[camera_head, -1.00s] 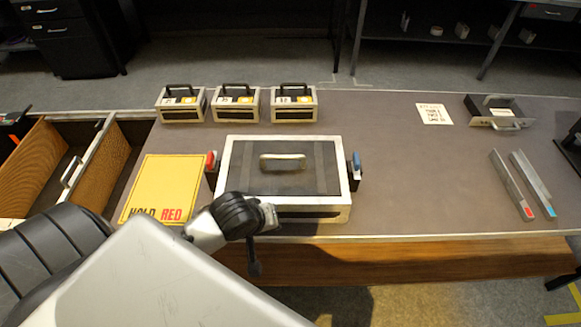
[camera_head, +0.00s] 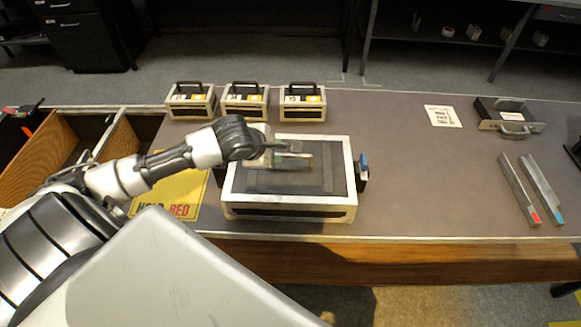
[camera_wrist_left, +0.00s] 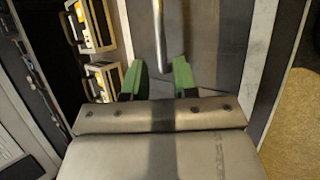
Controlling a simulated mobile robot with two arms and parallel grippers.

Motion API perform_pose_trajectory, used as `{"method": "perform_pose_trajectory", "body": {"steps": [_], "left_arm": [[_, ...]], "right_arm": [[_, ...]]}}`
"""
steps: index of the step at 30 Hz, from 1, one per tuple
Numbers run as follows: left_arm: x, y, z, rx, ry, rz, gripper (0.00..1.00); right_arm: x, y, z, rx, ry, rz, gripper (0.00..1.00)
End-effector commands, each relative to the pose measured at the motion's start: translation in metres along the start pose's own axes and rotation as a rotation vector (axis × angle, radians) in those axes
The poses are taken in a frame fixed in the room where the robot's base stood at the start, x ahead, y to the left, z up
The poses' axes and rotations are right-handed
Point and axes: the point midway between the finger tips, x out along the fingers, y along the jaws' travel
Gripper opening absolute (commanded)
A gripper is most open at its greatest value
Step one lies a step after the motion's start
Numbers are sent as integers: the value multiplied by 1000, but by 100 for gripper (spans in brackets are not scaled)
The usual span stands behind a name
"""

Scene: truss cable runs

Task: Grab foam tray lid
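The foam tray lid (camera_head: 300,182) is a dark grey panel with a bar handle, set in a pale-framed case (camera_head: 290,211) on the table. My left gripper (camera_head: 293,159) is over the lid, at its handle. In the left wrist view the gripper's green fingers (camera_wrist_left: 161,75) are apart. The metal handle (camera_wrist_left: 158,30) runs toward the gap between them, and I see no grip on it. The arm hides the lid's left part and some of the handle in the head view. My right gripper is not in view.
Several small black-handled cases (camera_head: 245,101) stand behind the tray. A yellow "HOLD RED" sheet (camera_head: 187,190) lies to its left, partly under my arm. A blue latch (camera_head: 363,165) sticks out on the tray's right. Two metal bars (camera_head: 530,190) lie far right; the table between is clear.

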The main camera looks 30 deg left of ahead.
Motion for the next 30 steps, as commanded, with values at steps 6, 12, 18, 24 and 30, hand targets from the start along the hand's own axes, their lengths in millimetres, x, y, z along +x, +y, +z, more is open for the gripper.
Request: {"method": "perform_pose_trajectory", "body": {"steps": [6,12,18,24,30], "left_arm": [[24,1,0,1,0,1,28],[44,1,6,2,0,1,28],[72,-1,7,2,0,1,28],[78,-2,6,4,1,1,28],[78,-2,6,4,0,1,14]], "right_arm": [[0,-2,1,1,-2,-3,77],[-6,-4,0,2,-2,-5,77],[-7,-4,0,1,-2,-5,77],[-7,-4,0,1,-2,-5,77],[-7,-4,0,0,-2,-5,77]]}}
